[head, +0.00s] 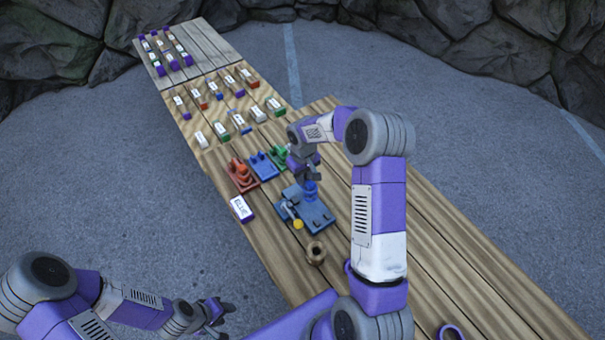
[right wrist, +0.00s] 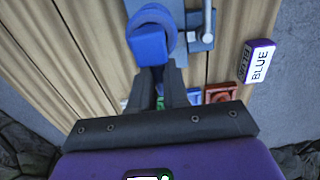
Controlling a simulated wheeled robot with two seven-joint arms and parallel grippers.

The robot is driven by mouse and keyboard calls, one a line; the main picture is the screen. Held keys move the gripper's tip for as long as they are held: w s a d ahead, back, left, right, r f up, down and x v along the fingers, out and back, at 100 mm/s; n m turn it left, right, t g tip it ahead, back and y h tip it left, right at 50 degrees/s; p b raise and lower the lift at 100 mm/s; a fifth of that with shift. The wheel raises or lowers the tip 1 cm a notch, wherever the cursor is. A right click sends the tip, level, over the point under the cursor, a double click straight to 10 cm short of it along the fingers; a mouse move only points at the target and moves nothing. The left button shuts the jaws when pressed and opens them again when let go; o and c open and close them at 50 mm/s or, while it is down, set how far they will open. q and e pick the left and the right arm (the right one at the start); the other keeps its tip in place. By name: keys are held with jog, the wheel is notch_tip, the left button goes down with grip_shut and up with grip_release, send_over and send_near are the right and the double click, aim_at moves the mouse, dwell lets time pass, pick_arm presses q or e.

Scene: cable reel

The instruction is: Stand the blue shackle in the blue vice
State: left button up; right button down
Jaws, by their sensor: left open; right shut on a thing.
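The blue shackle (head: 310,188) is in my right gripper (head: 306,174), which is shut on it and points down over the blue vice (head: 318,214). In the right wrist view the shackle (right wrist: 150,42) sits between the fingertips (right wrist: 160,85), its rounded end away from the gripper. The blue vice (right wrist: 198,28) shows beside and behind it there. I cannot tell whether the shackle touches the vice. My left gripper (head: 219,314) is open and empty, off the table at the lower left.
Red (head: 240,175), blue (head: 263,165) and green (head: 279,156) stands are behind the vice. A BLUE label block (head: 241,208) lies left of it and a brass ring (head: 316,253) in front. Several small labelled blocks fill the far table. The table's front right is mostly bare.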

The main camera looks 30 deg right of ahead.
jog(key=shift+f+b, duration=1.7)
jog(key=shift+f, duration=1.3)
jog(key=shift+f+b, duration=0.4)
jog(key=c, duration=1)
grip_release()
jog(key=shift+c, duration=0.2)
notch_tip(320, 180, up, 8)
jog(key=shift+f, duration=0.2)
